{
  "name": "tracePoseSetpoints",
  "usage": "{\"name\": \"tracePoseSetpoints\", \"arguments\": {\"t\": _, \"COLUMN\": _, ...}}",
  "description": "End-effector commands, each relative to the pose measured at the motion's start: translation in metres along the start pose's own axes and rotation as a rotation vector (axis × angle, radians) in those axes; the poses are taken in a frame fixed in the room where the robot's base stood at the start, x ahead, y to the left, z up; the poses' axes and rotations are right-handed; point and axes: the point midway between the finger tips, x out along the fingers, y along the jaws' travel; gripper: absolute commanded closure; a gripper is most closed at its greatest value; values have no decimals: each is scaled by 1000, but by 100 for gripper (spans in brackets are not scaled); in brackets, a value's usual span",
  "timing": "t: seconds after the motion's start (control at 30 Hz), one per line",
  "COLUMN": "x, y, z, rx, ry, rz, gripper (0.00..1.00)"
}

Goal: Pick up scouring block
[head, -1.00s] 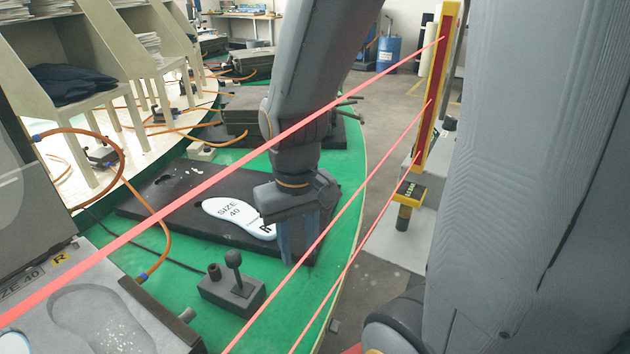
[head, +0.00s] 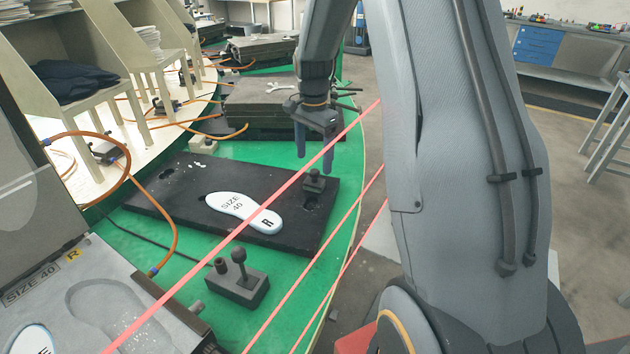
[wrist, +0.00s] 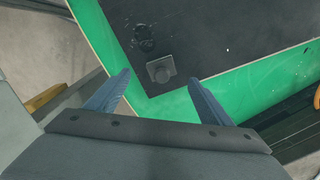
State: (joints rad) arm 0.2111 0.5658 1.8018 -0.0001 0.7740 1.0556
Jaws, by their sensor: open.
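In the wrist view, the block (wrist: 161,70) shows near the plate's corner, between my fingertips in the picture. My gripper (head: 314,150) is open and empty, with its blue-grey fingers pointing down. In the head view it hangs just behind and above the block, apart from it. Both fingers also show in the wrist view (wrist: 160,80).
A dark box with a lever (head: 236,283) stands in front on the green surface (head: 190,265). Red beams cross the head view. Stacked dark plates (head: 262,100) lie behind.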

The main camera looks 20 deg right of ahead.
Motion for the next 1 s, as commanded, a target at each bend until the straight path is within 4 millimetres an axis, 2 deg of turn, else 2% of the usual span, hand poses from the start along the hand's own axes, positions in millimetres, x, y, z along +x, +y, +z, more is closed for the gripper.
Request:
{"name": "tracePoseSetpoints", "arguments": {"t": 0.63, "x": 69, "y": -4, "z": -6, "rx": 2, "ry": -1, "rz": 2, "gripper": 26}}
{"name": "tracePoseSetpoints", "arguments": {"t": 0.93, "x": 74, "y": -4, "z": -7, "rx": 1, "ry": 0, "rz": -1, "gripper": 26}}
{"name": "tracePoseSetpoints", "arguments": {"t": 0.97, "x": 74, "y": -4, "z": -7, "rx": 1, "ry": 0, "rz": 0, "gripper": 27}}
{"name": "tracePoseSetpoints", "arguments": {"t": 1.0, "x": 74, "y": -4, "z": -7, "rx": 1, "ry": 0, "rz": 0, "gripper": 34}}
